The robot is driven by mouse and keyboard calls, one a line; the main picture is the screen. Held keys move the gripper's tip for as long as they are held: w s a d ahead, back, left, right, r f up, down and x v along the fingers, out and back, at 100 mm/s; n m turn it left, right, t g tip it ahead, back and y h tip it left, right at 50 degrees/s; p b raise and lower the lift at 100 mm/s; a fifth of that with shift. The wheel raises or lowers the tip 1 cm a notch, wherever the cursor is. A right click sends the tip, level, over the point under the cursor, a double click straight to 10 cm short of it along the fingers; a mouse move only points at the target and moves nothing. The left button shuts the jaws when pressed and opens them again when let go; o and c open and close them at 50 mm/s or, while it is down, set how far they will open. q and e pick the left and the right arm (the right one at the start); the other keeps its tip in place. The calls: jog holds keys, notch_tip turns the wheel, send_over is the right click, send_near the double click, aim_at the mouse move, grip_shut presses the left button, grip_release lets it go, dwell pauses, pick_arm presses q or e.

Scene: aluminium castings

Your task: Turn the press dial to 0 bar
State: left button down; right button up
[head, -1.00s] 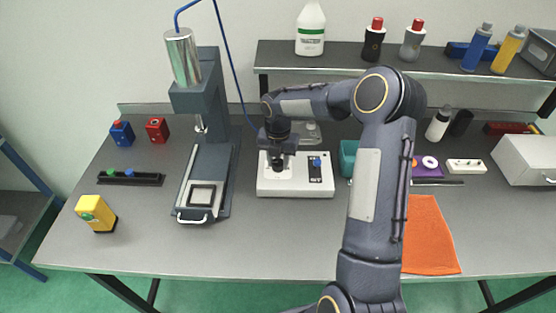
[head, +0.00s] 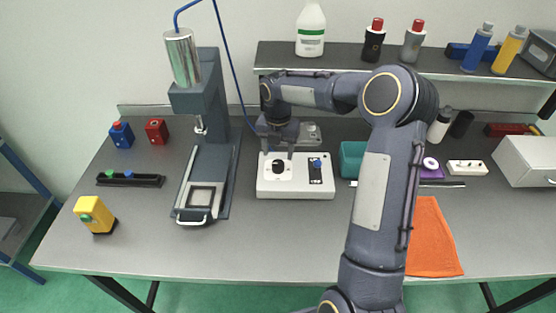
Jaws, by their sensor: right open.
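The black press dial (head: 278,167) sits on a white round-marked plate at the left of the white control box (head: 300,189). Its scale marks are too small to read. My right gripper (head: 278,155) is open just above and behind the dial, its fingers pointing down, one to each side. It looks clear of the knob. The grey press (head: 207,105) with its shiny cylinder stands left of the box, its framed tray with a handle at the front. My left gripper is not in view.
A teal bin (head: 352,160) stands right of the box, partly behind my right arm. An orange cloth (head: 433,240) lies at the front right. The front middle of the table is clear.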

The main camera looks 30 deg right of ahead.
aim_at(278, 164)
notch_tip(278, 164, up, 3)
jog(key=shift+f, duration=0.15)
dwell(0.4)
jog(key=shift+s+r, duration=0.15)
jog(key=shift+r, duration=0.1)
jog(key=s+a+r+m+t, duration=0.1)
jog(key=s+a+r+m, duration=0.1)
jog(key=s+r+m, duration=0.35)
jog(key=s+a+r+m+t, duration=0.1)
jog(key=s+a+r+m, duration=0.2)
jog(key=s+m, duration=0.4)
jog(key=s+a+f+m+t+y, duration=0.1)
jog(key=s+a+m+y, duration=0.1)
jog(key=s+m, duration=0.6)
jog(key=s+a+f+m+t+y, duration=0.1)
jog(key=s+a+m, duration=0.3)
jog(key=s+m, duration=0.4)
jog(key=shift+a+f+t+y, duration=0.4)
jog(key=shift+f+t, duration=0.1)
jog(key=shift+t, duration=0.3)
